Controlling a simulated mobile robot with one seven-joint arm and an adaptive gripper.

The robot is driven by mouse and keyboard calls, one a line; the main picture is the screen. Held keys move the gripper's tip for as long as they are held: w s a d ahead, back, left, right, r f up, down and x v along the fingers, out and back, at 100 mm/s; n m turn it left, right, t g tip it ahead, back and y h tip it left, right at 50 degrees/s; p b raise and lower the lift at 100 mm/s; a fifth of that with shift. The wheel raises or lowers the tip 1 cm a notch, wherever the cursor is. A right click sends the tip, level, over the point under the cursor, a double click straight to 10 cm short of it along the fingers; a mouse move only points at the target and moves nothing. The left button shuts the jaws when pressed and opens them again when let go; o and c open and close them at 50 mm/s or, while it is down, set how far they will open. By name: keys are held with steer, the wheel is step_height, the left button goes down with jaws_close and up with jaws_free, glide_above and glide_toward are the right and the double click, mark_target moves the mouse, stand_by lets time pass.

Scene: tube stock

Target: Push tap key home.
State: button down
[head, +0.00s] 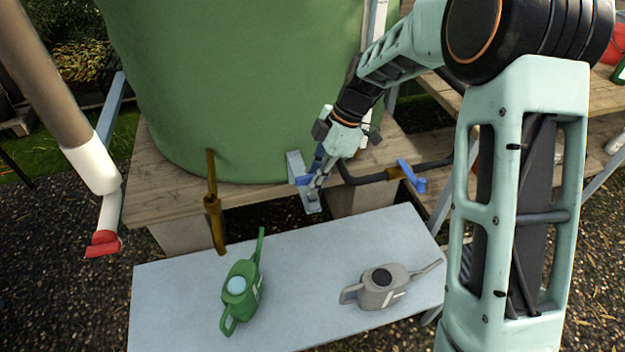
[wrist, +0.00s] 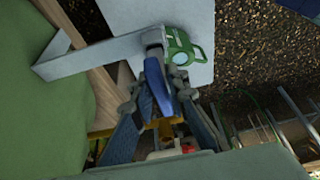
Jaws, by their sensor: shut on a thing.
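A blue key (wrist: 158,88) sits between the two fingers of my gripper (wrist: 160,75) in the wrist view. My gripper is shut on it. In the head view my gripper (head: 314,188) is at a pale grey bracket (head: 311,202) at the front edge of the wooden stand, below the green tank. Blue also shows beside the fingers there. In the wrist view the grey bracket (wrist: 90,56) lies beyond the fingertips, and a round grey end (wrist: 152,38) overlaps it. I cannot tell whether the key is fully seated; the fingers hide part of it.
The green tank (head: 240,90) stands on the wooden stand (head: 160,195). A green watering can (head: 238,290) and a grey one (head: 382,290) stand on the pale table (head: 300,260).

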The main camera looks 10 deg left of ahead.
steer(key=shift+f+b, duration=1.65)
stand_by(1.6)
steer(key=shift+s+d+f+b, duration=0.15)
steer(key=shift+s+f+b, duration=0.05)
steer(key=shift+f+b, duration=0.1)
stand_by(1.7)
steer(key=c, duration=1.8)
jaws_free()
steer(key=shift+w, duration=0.1)
steer(key=shift+r, duration=0.15)
steer(key=shift+w+r, duration=0.15)
steer(key=shift+r, duration=0.1)
steer(key=v, duration=1.1)
steer(key=shift+r, duration=0.25)
